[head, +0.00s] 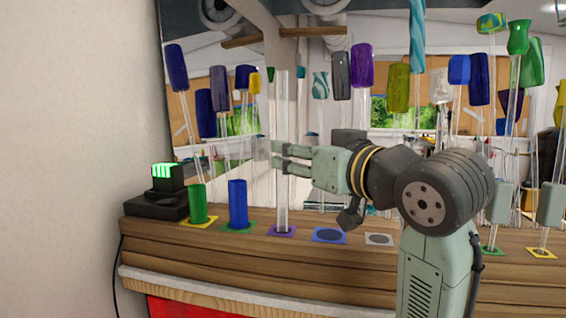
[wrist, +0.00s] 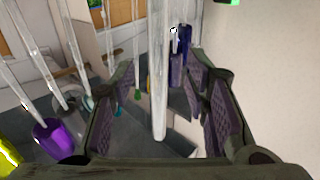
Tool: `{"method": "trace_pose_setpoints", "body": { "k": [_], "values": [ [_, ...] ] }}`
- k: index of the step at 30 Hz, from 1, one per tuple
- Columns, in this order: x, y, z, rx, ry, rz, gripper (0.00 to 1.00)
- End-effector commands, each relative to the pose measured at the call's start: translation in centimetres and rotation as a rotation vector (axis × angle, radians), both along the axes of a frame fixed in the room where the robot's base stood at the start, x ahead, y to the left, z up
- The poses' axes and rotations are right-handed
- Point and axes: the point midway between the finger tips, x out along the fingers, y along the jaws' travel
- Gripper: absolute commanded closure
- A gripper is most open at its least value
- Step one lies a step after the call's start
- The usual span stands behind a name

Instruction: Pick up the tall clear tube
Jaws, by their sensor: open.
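The tall clear tube (head: 282,203) stands upright on a purple-edged square on the wooden ledge. My gripper (head: 268,153) is level, pointing left, at about the tube's mid-height. It is open. In the wrist view the tube (wrist: 158,80) shows between the two spread, purple-padded fingers (wrist: 166,100), with space on both sides. I see no finger touching it. One end of the tube shows in the wrist view; in the head view the fingers overlap its middle.
A green cylinder (head: 197,204) and a blue cylinder (head: 238,205) stand left of the tube. A blue mat (head: 329,235) and a white mat (head: 379,239) lie to its right. A mirror behind reflects several rods. A black device with a green light (head: 165,171) sits far left.

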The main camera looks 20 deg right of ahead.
Motion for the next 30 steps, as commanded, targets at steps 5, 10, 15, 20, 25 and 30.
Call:
{"method": "trace_pose_setpoints", "body": {
  "k": [5, 10, 15, 20, 25, 30],
  "values": [
    [2.0, 0.3, 0.5, 0.001, 0.001, 0.001, 0.57],
    [4.5, 0.7, 0.6, 0.002, 0.001, 0.001, 0.57],
    [5.6, 0.9, 0.3, 0.000, -0.001, -0.001, 0.57],
    [5.6, 0.9, 0.3, -0.001, -0.002, -0.001, 0.57],
    [5.6, 0.9, 0.3, -0.001, -0.002, -0.001, 0.66],
    [5.6, 0.9, 0.3, -0.001, -0.002, -0.001, 0.77]
  ]
}}
